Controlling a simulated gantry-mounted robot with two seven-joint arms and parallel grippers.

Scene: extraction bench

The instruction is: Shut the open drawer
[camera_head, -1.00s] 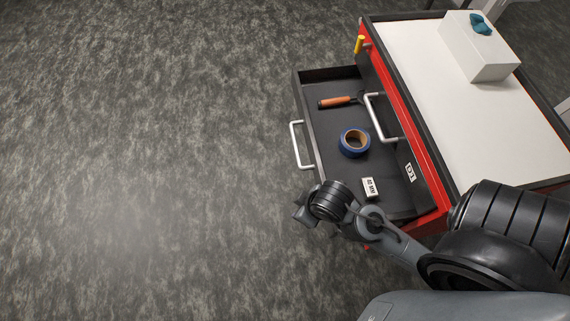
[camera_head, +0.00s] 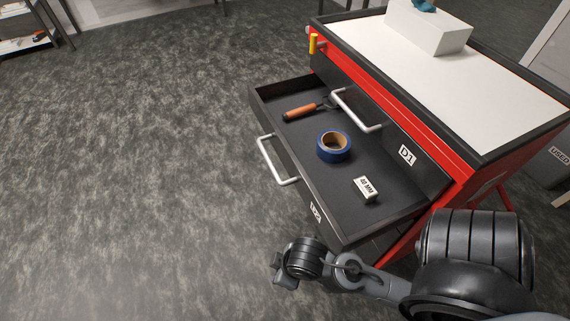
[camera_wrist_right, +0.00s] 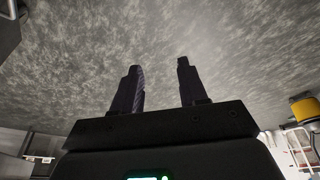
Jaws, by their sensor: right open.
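The open drawer (camera_head: 385,172) is dark grey and sticks out to the left from the red cabinet, under the closed drawer labelled D1 (camera_head: 407,155). Its silver bar handle (camera_head: 270,160) is on its outer front, near a partly readable label (camera_head: 315,212). My right gripper (camera_head: 283,277) is in front of the drawer's near corner, below and apart from the handle. In the right wrist view my right gripper (camera_wrist_right: 157,72) is open and empty, with only floor between its fingers. My left gripper is not in view.
The drawer holds an orange-handled tool (camera_head: 302,112), a roll of blue tape (camera_head: 333,147) and a small white box (camera_head: 365,189). A white block (camera_head: 430,28) with a teal object stands on the white cabinet top (camera_head: 480,85). The floor to the left is clear.

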